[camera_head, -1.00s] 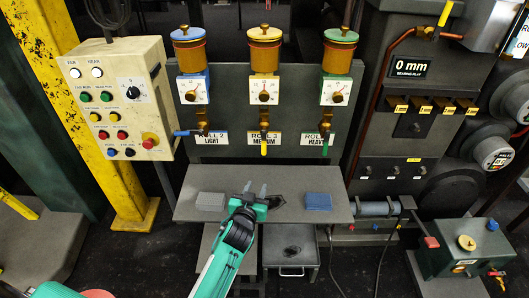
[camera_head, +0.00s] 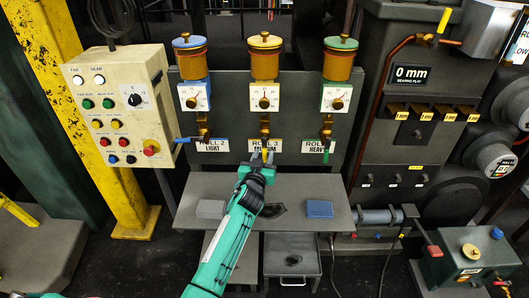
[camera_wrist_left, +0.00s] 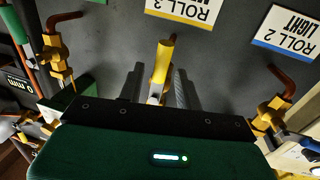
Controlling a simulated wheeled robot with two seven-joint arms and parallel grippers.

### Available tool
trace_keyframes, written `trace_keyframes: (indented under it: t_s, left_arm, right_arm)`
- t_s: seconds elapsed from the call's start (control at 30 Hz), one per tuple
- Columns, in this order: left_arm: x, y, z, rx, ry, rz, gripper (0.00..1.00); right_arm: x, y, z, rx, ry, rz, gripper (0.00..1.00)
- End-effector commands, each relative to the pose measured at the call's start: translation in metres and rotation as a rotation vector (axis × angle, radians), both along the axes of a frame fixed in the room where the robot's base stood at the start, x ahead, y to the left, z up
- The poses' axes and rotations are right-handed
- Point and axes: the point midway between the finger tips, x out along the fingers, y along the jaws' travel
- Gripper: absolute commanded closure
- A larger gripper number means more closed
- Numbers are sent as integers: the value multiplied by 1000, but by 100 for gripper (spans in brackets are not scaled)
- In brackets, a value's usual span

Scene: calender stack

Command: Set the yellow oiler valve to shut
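The yellow oiler (camera_head: 265,62) is the middle of three, with a yellow band and dial above the ROLL 3 MEDIUM label. Its brass valve (camera_head: 265,127) is below the dial, and its yellow lever is largely hidden by my gripper in the head view. In the left wrist view, which is upside down, the yellow lever (camera_wrist_left: 162,62) stands between my left gripper's fingers (camera_wrist_left: 160,90). In the head view my left gripper (camera_head: 263,160) is just below the label. It is open, with a gap visible on both sides of the lever. My right gripper is out of view.
A blue lever (camera_head: 183,140) at the left oiler points left; a green lever (camera_head: 326,156) at the right oiler hangs down. A grey block (camera_head: 211,208) and a blue block (camera_head: 319,208) lie on the shelf (camera_head: 190,192). A control box (camera_head: 122,110) stands left.

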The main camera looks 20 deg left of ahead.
Motion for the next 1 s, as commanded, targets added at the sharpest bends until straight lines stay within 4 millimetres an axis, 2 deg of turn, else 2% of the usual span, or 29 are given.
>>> trace_keyframes:
  t_s: [0.2, 0.57, 0.77, 1.0]
  left_arm:
    - [21, 2, 0, 0, 0, 0, 65]
    - [25, 2, 0, 0, 0, 0, 65]
    - [25, 2, 0, 0, 0, 0, 100]
    - [25, 2, 0, 2, 1, -1, 100]
  right_arm:
    - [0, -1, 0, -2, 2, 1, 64]
    - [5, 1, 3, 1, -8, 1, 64]
    - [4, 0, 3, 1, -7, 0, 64]
    - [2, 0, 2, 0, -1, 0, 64]
